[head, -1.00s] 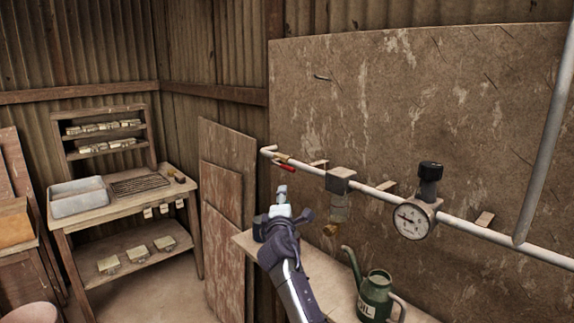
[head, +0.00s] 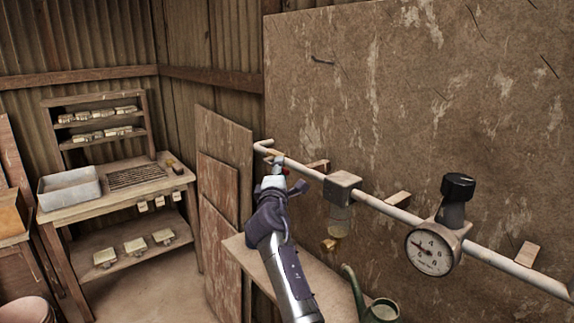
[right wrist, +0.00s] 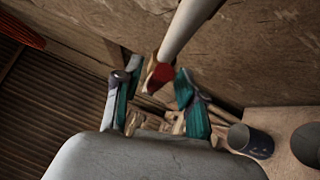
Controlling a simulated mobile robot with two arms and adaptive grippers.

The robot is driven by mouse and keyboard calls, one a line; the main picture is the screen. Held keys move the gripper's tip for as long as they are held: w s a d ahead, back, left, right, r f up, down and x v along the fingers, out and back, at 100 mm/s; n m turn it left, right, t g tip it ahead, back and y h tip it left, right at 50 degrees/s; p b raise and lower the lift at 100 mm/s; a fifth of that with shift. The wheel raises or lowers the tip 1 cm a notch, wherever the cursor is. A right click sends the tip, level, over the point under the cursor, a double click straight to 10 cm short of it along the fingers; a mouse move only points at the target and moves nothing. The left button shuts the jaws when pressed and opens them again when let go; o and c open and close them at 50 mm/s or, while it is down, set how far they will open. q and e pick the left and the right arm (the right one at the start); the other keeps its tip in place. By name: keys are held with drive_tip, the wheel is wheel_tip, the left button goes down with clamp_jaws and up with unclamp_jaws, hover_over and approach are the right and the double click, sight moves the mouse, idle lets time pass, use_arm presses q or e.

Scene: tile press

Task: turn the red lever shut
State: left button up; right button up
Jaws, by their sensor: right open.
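The red lever (right wrist: 159,74) sits at the end of the pale pipe in the right wrist view, its red end showing between my two fingers. Only a small red bit of the lever (head: 286,171) shows in the head view; my gripper hides most of it. My right gripper (head: 277,162) is raised to the pipe's left end, at the lever. In the right wrist view the right gripper (right wrist: 158,92) is open, with one teal-padded finger on each side of the lever. I cannot tell whether either finger touches it. My left gripper is not in view.
The pale pipe (head: 393,212) runs along the board, with a filter (head: 341,190) and a pressure gauge (head: 430,252) to the right. An oil can (head: 382,310) stands below on the shelf (head: 245,248). A workbench (head: 120,205) stands at left.

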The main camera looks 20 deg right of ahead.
drive_tip(key=shift+w+d, duration=0.15)
drive_tip(key=shift+w, duration=0.25)
drive_tip(key=shift+s+r, duration=0.2)
clamp_jaws()
